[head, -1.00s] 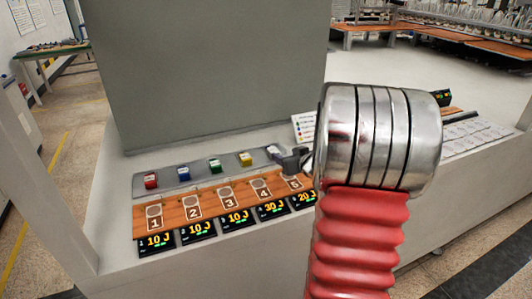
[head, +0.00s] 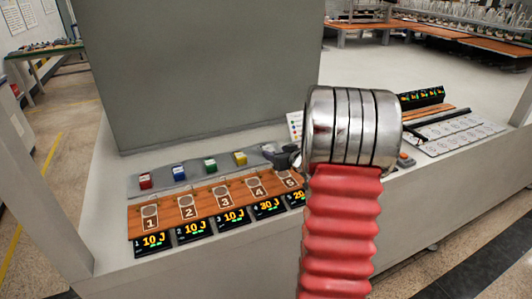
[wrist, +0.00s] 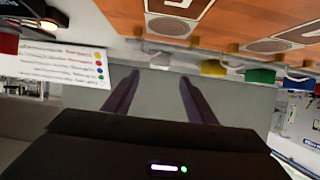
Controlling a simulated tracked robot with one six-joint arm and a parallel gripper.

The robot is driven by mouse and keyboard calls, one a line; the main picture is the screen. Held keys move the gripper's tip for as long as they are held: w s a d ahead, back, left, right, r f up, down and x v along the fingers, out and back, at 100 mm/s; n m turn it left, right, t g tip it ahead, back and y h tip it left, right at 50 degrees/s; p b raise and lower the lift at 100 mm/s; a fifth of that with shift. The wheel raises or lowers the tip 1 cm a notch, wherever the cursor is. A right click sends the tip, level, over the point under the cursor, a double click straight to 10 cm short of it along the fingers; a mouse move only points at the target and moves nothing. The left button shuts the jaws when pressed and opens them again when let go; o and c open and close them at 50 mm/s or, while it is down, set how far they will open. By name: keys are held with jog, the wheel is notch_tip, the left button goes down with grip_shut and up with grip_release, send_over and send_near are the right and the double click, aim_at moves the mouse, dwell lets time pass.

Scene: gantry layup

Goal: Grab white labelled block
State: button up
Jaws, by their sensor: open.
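A small whitish block (wrist: 160,61) shows in the wrist view, just beyond and between my open fingertips; any label on it is too small to read. In the head view its place at the right end of the grey block strip (head: 215,172) is mostly covered by my gripper (head: 276,153). My gripper in the wrist view (wrist: 158,80) has its two dark fingers apart with nothing held. The yellow block (head: 240,158), green block (head: 210,165), blue block (head: 179,172) and red block (head: 145,181) stand along the strip to the left.
An orange board (head: 205,207) with numbered circles lies in front of the strip, with displays (head: 155,242) along its front. A legend card (wrist: 52,66) stands close by. A tall grey panel (head: 205,70) rises behind. A white tray (head: 460,137) lies right.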

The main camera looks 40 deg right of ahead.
aim_at(269, 150)
jog(key=shift+x, duration=1.7)
jog(key=shift+f+x, duration=0.2)
jog(key=shift+x, duration=2.4)
jog(key=shift+s, duration=0.1)
jog(key=c, duration=1.2)
